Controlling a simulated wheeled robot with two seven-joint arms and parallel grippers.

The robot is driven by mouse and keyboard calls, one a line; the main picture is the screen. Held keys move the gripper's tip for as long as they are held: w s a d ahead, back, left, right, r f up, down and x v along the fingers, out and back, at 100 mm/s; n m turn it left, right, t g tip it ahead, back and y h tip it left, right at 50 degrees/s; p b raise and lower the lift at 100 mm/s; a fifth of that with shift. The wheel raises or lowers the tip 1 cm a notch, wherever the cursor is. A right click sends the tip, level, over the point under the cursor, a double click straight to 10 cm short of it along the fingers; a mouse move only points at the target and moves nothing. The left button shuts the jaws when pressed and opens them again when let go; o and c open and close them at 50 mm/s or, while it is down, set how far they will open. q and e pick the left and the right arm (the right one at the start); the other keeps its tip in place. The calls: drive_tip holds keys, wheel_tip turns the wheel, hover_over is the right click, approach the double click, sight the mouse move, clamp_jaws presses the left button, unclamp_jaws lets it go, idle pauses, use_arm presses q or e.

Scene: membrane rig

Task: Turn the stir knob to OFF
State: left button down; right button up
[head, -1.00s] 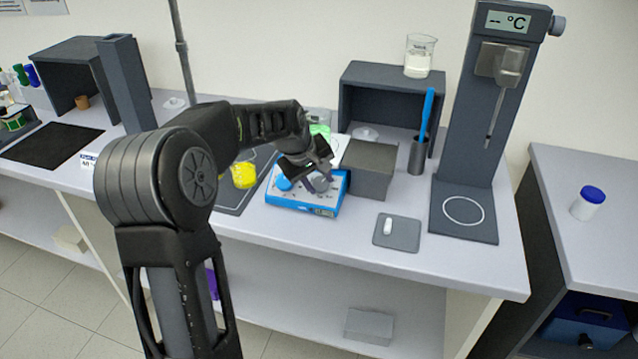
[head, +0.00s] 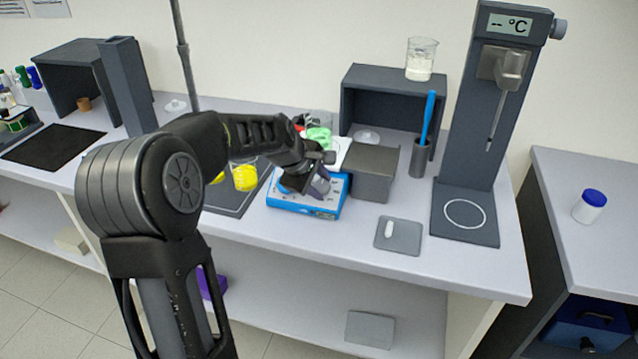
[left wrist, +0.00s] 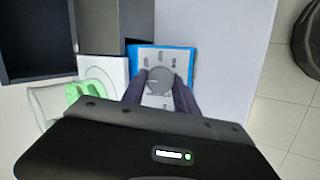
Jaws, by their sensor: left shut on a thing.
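The blue stirrer unit (head: 290,203) sits on the bench, below the middle of the head view. Its light top panel and grey round stir knob (left wrist: 160,79) show in the left wrist view, with small marks around the knob that are too blurred to read. My left gripper (head: 318,188) is over the unit. In the left wrist view its two dark fingers (left wrist: 160,88) lie on either side of the knob, shut on it. In the head view the gripper hides most of the knob. My right gripper is in neither view.
A grey box (head: 371,172) stands close at the right of the unit. A beaker with green contents (head: 318,136) stands behind it, and a yellow item (head: 244,178) lies to the left. A small grey tray (head: 398,236) holds a white piece. The bench front is clear.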

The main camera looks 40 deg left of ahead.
use_arm(q)
drive_tip(key=c, duration=0.9)
unclamp_jaws()
drive_tip(key=shift+c, duration=0.2)
drive_tip(key=v, duration=0.7)
drive_tip(key=shift+s+r, duration=0.25)
drive_tip(key=shift+r, duration=0.1)
drive_tip(key=shift+s, duration=0.1)
